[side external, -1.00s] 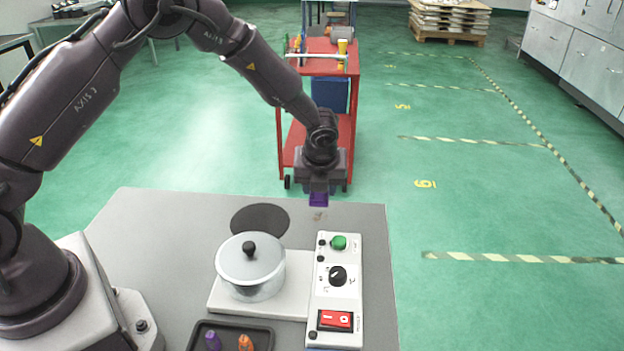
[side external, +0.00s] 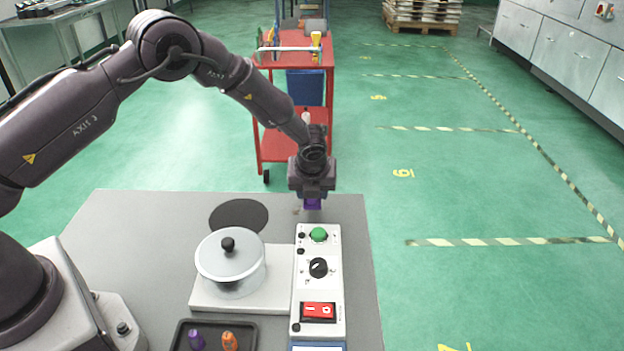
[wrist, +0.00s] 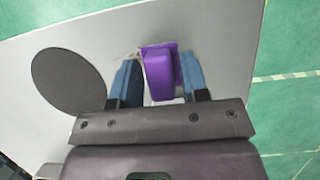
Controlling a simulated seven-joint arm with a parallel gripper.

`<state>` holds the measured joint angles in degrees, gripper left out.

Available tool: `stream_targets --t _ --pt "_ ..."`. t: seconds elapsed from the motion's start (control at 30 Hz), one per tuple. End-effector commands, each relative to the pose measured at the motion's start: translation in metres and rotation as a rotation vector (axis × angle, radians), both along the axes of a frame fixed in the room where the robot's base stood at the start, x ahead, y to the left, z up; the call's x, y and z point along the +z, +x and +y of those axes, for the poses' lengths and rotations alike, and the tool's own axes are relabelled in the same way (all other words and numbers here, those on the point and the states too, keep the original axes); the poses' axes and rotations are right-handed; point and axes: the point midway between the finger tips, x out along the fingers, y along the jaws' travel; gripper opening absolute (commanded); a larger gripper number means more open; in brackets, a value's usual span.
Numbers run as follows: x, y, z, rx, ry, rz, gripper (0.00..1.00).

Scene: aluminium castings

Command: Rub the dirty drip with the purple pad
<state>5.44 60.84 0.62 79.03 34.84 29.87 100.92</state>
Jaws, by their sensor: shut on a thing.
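My gripper (side external: 312,196) is shut on the purple pad (wrist: 160,74), which sits between its two blue fingers in the wrist view. In the side view the pad (side external: 312,204) shows under the gripper, low over the far part of the grey table, behind the control box. The dirty drip is a small brownish mark (side external: 297,211) on the table just left of the pad. Part of it may be hidden by the pad. I cannot tell whether the pad touches the table.
A lidded pot (side external: 230,264) stands on a pale plate left of the control box (side external: 318,270). A dark round patch (side external: 239,215) lies on the table behind the pot. A dark tray (side external: 247,345) with purple and orange pieces is at the front.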

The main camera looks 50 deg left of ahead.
Motion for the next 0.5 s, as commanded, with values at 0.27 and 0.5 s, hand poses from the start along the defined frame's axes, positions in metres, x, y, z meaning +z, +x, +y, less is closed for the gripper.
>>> stream_targets --t 0.27,0.5 --pt "-0.028 -0.003 0.004 0.002 0.002 0.002 0.23" --pt "-0.027 -0.019 0.019 0.002 0.001 0.001 0.19"
